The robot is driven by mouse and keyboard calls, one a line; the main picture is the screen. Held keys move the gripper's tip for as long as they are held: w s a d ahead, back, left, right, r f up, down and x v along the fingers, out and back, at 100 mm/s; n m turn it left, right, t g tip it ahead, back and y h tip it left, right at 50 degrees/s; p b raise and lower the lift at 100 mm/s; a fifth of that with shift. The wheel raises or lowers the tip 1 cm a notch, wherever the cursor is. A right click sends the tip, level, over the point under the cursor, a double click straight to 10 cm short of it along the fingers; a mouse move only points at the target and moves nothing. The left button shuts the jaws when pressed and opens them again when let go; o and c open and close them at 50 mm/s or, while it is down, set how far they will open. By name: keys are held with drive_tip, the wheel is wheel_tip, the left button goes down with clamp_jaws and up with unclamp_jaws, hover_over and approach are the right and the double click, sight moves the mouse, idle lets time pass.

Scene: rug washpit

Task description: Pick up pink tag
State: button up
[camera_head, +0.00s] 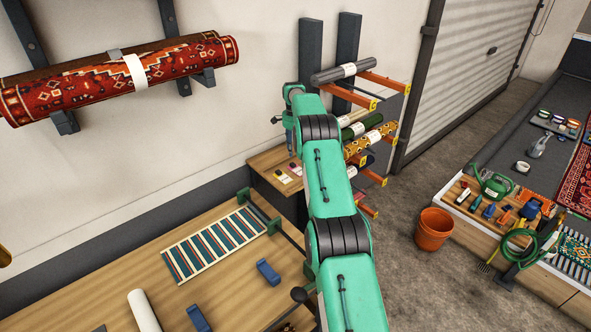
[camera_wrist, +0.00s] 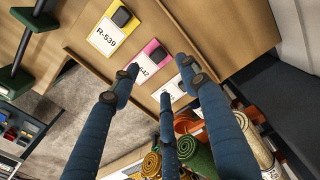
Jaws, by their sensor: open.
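The pink tag (camera_wrist: 148,58) lies flat on a wooden surface in the wrist view, with a dark block on its upper part and a number ending in "642" on its white label. It is partly hidden by my finger. In the head view the pink tag (camera_head: 296,170) is small, on the wooden cabinet by the wall. My gripper (camera_wrist: 160,78) is open, its dark blue fingers spread in front of the pink tag, with nothing between them. A gap to the tag seems to remain, though its size is hard to tell.
A yellow tag (camera_wrist: 107,34) marked R-539 lies left of the pink tag. A white tag (camera_wrist: 170,92) lies to its right, partly covered by fingers. Rolled rugs (camera_head: 362,128) on orange rack arms stand close beside the cabinet (camera_head: 272,158).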

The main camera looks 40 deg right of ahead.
sight(293, 164)
drive_tip(key=shift+f, duration=1.6)
drive_tip(key=shift+a+f+p, duration=0.15)
drive_tip(key=shift+f, duration=0.8)
drive_tip(key=shift+a+f+p, duration=0.1)
drive_tip(key=shift+f+p, duration=0.05)
drive_tip(key=shift+f, duration=1.55)
drive_tip(key=c, duration=0.9)
